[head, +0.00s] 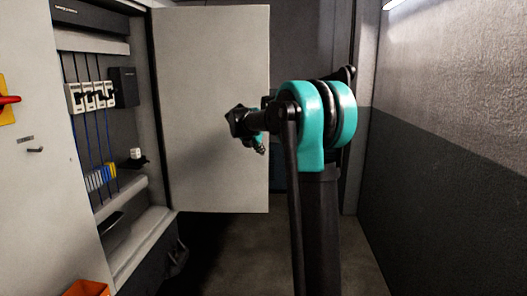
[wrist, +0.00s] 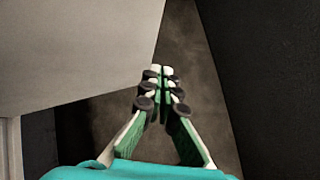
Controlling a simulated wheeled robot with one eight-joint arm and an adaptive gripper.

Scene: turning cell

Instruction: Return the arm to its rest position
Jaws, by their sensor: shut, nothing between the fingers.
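My arm stands upright in the head view, its teal joint in front of an open cabinet door (head: 212,110). My gripper (wrist: 162,70) shows in the wrist view, its green fingers together at the tips with nothing between them. It points down over the floor and is clear of the door (wrist: 75,50). In the head view only a small part of the gripper (head: 259,147) shows beside the arm, with the rest hidden.
An electrical cabinet (head: 160,110) stands open at left, with several white breakers (head: 90,96) and coloured terminals (head: 100,178) inside. A red switch handle (head: 9,100) sticks out at far left. An orange bin (head: 87,288) is at lower left. A wall (head: 450,150) bounds the right side.

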